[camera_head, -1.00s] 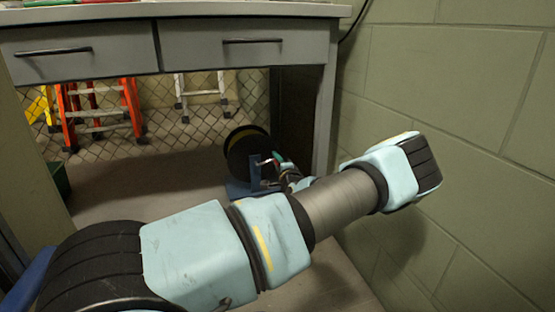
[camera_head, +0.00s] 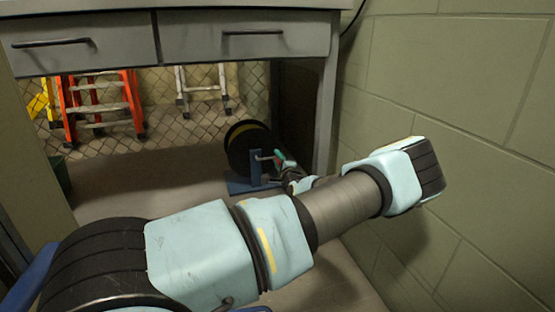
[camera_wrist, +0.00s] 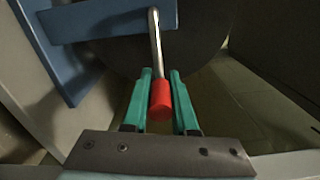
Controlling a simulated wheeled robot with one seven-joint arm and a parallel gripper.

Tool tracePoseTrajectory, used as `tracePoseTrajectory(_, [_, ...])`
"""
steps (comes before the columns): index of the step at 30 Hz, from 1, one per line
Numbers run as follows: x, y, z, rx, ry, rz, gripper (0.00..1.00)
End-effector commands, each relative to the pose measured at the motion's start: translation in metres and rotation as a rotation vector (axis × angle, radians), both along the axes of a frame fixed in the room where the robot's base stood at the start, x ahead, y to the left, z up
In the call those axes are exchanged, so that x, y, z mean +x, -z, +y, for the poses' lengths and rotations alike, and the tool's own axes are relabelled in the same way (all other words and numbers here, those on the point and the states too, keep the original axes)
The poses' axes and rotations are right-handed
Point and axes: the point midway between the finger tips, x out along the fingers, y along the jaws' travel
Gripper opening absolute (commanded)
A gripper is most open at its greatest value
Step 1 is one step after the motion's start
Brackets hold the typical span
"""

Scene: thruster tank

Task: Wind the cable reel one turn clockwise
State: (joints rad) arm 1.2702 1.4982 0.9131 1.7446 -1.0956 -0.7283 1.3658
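The cable reel (camera_head: 240,150) stands on the floor under the bench, a black drum with a thin yellow edge on a blue stand (camera_head: 256,170). Its metal crank rod (camera_wrist: 155,40) ends in a red knob (camera_wrist: 160,102) in the wrist view. My gripper (camera_wrist: 161,75) has green fingers, one on each side of the red knob, and they look closed on it. In the head view my gripper (camera_head: 281,156) is small at the crank side of the reel, and my wrist partly hides it.
A grey bench with two drawers (camera_head: 240,42) spans above the reel, its leg (camera_head: 325,115) just right of it. A block wall (camera_head: 460,110) runs close along my arm's right. Orange (camera_head: 100,105) and white (camera_head: 202,90) stepladders stand behind.

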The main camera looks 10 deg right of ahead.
Motion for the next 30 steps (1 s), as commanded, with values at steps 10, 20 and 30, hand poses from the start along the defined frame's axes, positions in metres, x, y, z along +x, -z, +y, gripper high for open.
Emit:
tracePoseTrajectory(10, [0.000,0.000,0.000,-0.001,0.000,0.000,0.55])
tracePoseTrajectory(20, [-0.017,-0.002,-0.004,0.000,0.003,0.002,0.55])
tracePoseTrajectory(30, [-0.082,-0.003,-0.011,0.001,0.002,0.001,0.55])
